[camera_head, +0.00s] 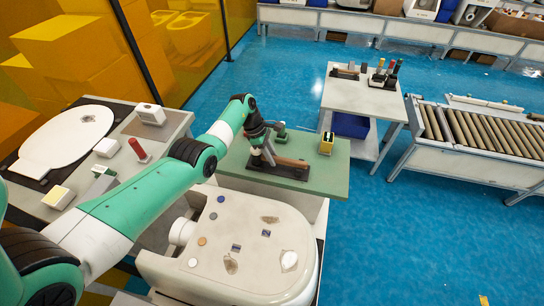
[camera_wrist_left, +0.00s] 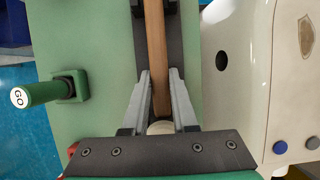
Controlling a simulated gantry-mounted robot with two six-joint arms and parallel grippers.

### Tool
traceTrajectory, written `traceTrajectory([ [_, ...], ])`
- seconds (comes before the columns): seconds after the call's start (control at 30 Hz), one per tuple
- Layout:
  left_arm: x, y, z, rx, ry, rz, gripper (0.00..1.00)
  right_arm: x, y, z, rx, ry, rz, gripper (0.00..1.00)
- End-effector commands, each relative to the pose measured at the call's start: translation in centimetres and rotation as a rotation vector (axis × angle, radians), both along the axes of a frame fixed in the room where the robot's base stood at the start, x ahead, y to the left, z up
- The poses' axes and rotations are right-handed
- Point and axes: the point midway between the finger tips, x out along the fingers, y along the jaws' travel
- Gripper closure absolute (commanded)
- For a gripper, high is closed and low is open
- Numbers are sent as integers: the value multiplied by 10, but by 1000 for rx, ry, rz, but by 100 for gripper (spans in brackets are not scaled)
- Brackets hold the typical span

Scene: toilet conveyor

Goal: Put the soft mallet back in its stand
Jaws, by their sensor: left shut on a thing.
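The soft mallet has a brown wooden handle (camera_head: 292,162), which also shows in the left wrist view (camera_wrist_left: 155,45), and a pale rounded end (camera_wrist_left: 160,127). My left gripper (camera_head: 266,150) is shut on the mallet; its fingers flank the handle in the left wrist view (camera_wrist_left: 160,85). The dark stand (camera_head: 275,176) lies on the green tabletop directly beneath the mallet, with the handle lined up along it. It shows behind the handle in the left wrist view (camera_wrist_left: 174,50). I cannot tell whether the mallet touches the stand. My right gripper is not in view.
A green GO gauge (camera_wrist_left: 40,93) sits in a holder beside the stand. A yellow-and-black block (camera_head: 327,143) stands to the right on the green tabletop (camera_head: 325,178). A white toilet body (camera_head: 250,225) is close in front. A side table (camera_head: 350,95) and roller conveyor stand to the right.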

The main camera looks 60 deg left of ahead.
Motion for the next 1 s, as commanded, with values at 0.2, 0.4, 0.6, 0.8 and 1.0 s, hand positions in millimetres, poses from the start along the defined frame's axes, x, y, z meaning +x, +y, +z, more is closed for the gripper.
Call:
traceTrajectory([
  [0.2, 1, 0, 1, 1, -2, 0, 100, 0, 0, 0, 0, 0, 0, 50],
  [0.4, 0, 0, 1, 0, -2, -1, 39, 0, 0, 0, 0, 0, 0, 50],
  [0.6, 0, 0, 1, 1, -1, 0, 39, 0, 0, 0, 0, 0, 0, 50],
  [0.8, -3, 3, 12, 0, 0, 1, 39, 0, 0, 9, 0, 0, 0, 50],
  [1.0, -15, 14, 54, 2, -3, 2, 39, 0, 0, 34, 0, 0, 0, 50],
])
